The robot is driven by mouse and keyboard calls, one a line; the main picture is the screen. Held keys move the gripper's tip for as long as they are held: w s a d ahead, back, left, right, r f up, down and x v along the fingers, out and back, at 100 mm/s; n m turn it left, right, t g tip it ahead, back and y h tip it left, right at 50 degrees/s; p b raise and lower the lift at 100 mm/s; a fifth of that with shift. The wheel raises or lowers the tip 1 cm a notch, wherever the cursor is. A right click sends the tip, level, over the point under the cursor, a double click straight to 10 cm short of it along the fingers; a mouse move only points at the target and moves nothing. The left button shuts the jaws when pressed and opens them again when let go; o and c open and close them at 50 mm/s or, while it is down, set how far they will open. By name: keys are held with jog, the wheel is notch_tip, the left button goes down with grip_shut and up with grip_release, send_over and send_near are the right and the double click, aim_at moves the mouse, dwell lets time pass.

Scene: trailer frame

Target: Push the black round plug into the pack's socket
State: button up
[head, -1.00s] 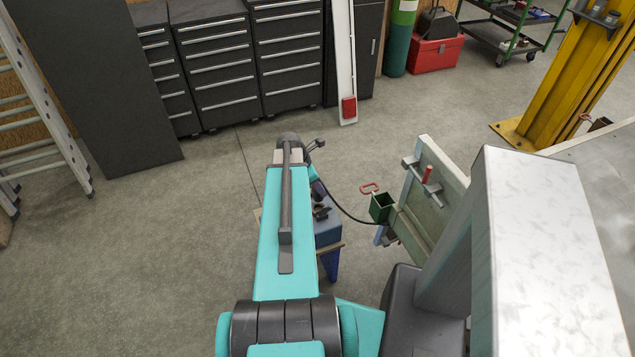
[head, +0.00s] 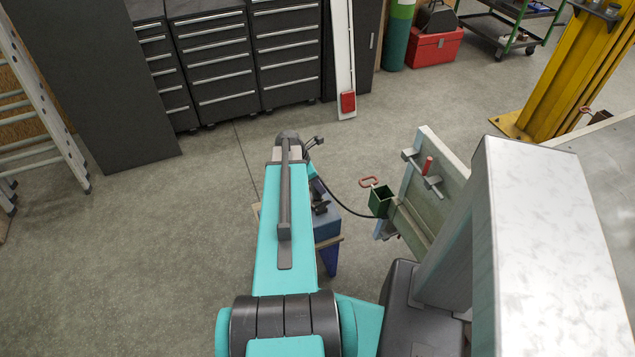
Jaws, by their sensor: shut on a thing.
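My gripper (head: 320,207) is only partly in view, as dark parts beside the far end of my teal arm. My arm covers most of it. A black cable runs from beside it in a curve down to the right, to a dark green open box (head: 381,202). The gripper is shut at the cable's end, over a blue block-like body (head: 328,229). The black round plug and the socket cannot be made out; the arm and gripper hide that spot. Whether the plug touches the socket cannot be told.
A pale upright board (head: 432,190) with clamps stands to the right of the green box. A large grey metal beam (head: 545,230) rises close by at right. Dark drawer cabinets (head: 210,65) and a red toolbox (head: 433,47) stand far back.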

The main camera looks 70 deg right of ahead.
aim_at(318, 193)
jog(key=shift+f+b, duration=0.45)
jog(key=shift+f, duration=0.4)
jog(key=shift+f+b, duration=0.45)
jog(key=shift+f, duration=1.65)
dwell(1.7)
jog(key=o, duration=0.8)
jog(key=shift+s+a, duration=0.1)
jog(key=shift+c, duration=0.5)
jog(key=shift+o, duration=0.9)
jog(key=shift+r, duration=0.1)
